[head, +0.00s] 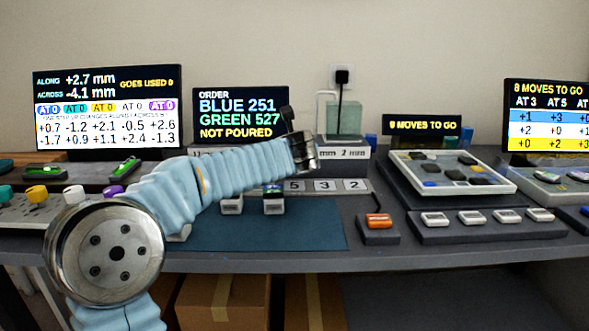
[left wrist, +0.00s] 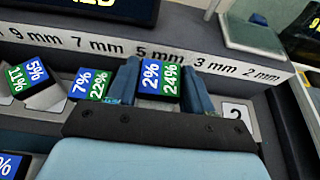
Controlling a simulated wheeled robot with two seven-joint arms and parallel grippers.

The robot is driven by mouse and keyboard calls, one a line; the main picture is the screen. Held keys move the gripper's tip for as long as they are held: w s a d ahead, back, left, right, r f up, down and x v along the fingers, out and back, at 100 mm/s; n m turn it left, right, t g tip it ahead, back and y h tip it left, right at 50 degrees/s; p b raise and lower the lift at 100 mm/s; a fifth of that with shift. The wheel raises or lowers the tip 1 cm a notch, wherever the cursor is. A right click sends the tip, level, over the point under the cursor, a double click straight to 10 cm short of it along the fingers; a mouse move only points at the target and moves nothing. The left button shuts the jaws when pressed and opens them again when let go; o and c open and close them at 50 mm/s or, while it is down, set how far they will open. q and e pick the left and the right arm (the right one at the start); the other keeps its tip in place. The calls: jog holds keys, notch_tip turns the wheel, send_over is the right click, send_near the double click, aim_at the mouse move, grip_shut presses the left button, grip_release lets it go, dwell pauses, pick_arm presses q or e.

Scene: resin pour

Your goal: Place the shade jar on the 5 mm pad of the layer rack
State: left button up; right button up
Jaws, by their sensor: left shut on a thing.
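My left gripper (left wrist: 162,82) is shut on a shade jar (left wrist: 150,75) with a blue and green top reading 2% and 24%. In the head view my left gripper (head: 303,152) is at the rack, the jar not distinguishable. The 5 tile (head: 294,186) is visible there. My right gripper is not in view.
Jars reading 7% and 22% (left wrist: 90,84) and 5% and 11% (left wrist: 33,80) stand left of the held jar. A blue mat (head: 310,235) lies in front. An orange-switch box (head: 378,228) stands to the right.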

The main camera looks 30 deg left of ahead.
pick_arm(q)
jog(key=shift+f+b, duration=0.3)
jog(key=shift+f, duration=1.3)
jog(key=shift+f, duration=0.1)
jog(key=shift+f, duration=0.15)
jog(key=o, duration=1.1)
jog(key=shift+r, duration=0.25)
jog(key=v, duration=1.2)
